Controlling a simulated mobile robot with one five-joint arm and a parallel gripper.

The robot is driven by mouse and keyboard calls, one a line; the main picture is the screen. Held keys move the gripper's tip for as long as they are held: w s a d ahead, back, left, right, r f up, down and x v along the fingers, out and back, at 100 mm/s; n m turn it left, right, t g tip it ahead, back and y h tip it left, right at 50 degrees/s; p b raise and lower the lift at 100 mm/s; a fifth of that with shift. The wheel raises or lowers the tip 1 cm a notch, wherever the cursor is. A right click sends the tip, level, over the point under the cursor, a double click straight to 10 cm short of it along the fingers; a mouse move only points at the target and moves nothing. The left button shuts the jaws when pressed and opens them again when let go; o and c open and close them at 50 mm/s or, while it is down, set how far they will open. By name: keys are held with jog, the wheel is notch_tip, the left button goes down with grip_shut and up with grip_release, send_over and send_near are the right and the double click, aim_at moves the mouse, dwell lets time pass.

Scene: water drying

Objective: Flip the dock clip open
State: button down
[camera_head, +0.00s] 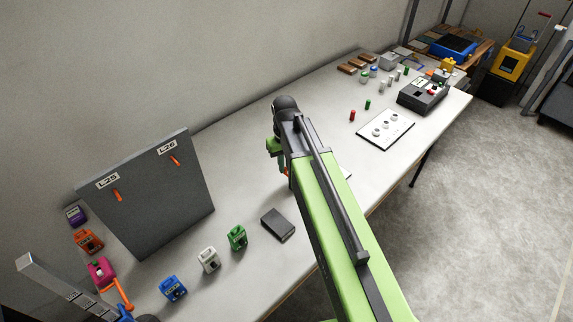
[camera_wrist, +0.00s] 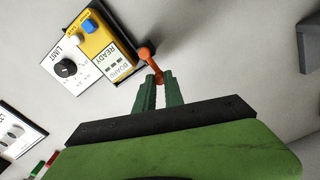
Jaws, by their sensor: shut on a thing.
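The orange dock clip (camera_wrist: 147,54) shows in the wrist view as a short bent lever beside the panel marked GUARD READY (camera_wrist: 116,66). My gripper (camera_wrist: 157,78) has its two dark green fingers close together on the clip's lower end. The fingertips cover part of that end. The panel also bears a yellow part with a blue button (camera_wrist: 89,27) and a LIMIT part with a black knob (camera_wrist: 65,68). In the head view my arm hides most of this panel, and only a small orange bit of the clip (camera_head: 286,172) shows below my wrist.
A grey upright board (camera_head: 160,200) with orange hooks stands at the left. Several small coloured boxes, one green (camera_head: 237,237), and a dark flat block (camera_head: 278,224) lie nearby. A white plate with round knobs (camera_head: 385,130) and a grey device (camera_head: 422,97) stand farther right.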

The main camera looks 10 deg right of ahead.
jog(key=c, duration=1.4)
grip_release()
jog(key=shift+c, duration=0.2)
jog(key=shift+r, duration=0.1)
notch_tip(320, 180, up, 17)
jog(key=p, duration=1.7)
jog(key=shift+r+p, duration=0.15)
jog(key=shift+p, duration=0.15)
jog(key=s+d+f+m+b, duration=0.2)
jog(key=s+d+f+b, duration=0.1)
jog(key=s, duration=0.6)
jog(key=shift+s+d+f, duration=0.15)
jog(key=shift+s+d, duration=0.15)
jog(key=shift+d, duration=0.55)
